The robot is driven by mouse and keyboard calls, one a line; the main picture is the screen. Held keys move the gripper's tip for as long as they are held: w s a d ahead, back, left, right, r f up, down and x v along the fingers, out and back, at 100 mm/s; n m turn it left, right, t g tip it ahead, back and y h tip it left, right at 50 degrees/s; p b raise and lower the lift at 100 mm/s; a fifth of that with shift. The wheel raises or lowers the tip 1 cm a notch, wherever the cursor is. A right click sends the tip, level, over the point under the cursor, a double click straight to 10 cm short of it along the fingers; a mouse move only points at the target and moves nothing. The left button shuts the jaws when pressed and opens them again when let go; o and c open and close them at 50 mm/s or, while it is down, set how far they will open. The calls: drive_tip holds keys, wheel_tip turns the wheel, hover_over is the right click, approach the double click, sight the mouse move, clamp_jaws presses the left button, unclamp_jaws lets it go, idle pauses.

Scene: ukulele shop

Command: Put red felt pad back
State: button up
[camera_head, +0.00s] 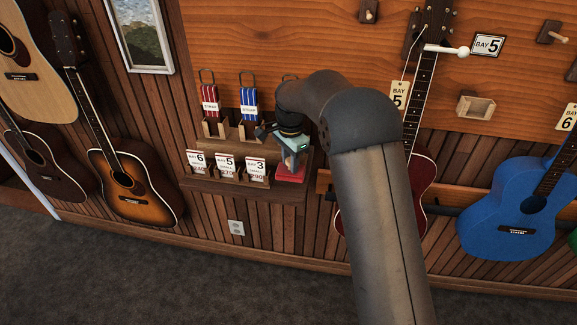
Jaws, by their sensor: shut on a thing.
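My gripper (292,150) is at the right end of the small wooden shelf, pointing down, partly hidden by my own arm. The red felt pad (291,173) shows as a small red block directly below it, at the right of the row of price cards. My gripper is shut on the pad at its upper part, as far as I can see. The fingertips are small and partly hidden. I cannot tell whether the pad touches the shelf.
The stepped wooden shelf (243,192) holds white cards (227,168) in front and red (210,100) and blue (249,101) packs behind. Guitars hang left and right; a blue guitar (510,225) is at right. A small wooden box (476,106) is on the wall.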

sight(288, 168)
drive_tip(key=shift+w+a+f, duration=0.2)
drive_tip(key=shift+a+f, duration=0.05)
drive_tip(key=shift+f, duration=0.3)
drive_tip(key=shift+f+p, duration=0.35)
drive_tip(key=shift+f, duration=1)
drive_tip(key=shift+f, duration=0.15)
drive_tip(key=o, duration=0.9)
drive_tip(key=shift+o, duration=0.2)
